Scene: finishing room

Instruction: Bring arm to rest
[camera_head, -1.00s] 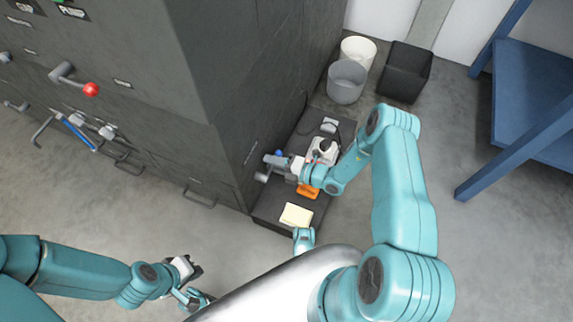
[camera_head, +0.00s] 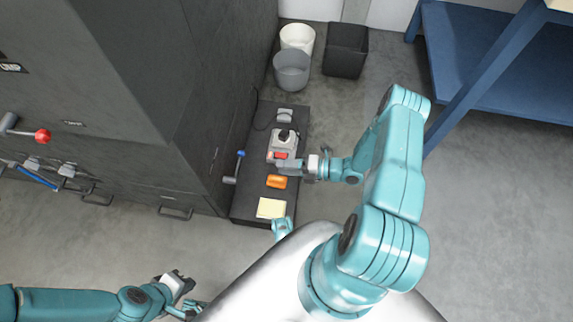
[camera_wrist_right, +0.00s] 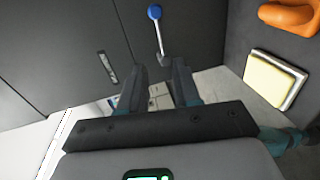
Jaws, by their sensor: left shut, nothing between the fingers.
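My right gripper (camera_head: 284,167) is over the low dark bench beside the grey cabinet, left of its wrist in the head view. In the right wrist view its two fingers (camera_wrist_right: 158,78) stand apart with nothing held between them. A lever with a blue knob (camera_head: 240,154) is on the cabinet side, left of and apart from this gripper; its blue knob (camera_wrist_right: 154,12) also shows beyond the fingertips in the right wrist view. My left gripper (camera_head: 180,281) is at the lower left, shut and empty above the floor.
The bench (camera_head: 243,207) bears an orange item (camera_head: 277,181), a pale yellow pad (camera_head: 271,207) and a grey device with a red part (camera_head: 284,140). Bins (camera_head: 291,70) and a black box (camera_head: 346,49) stand behind. A blue table (camera_head: 480,60) is at the right.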

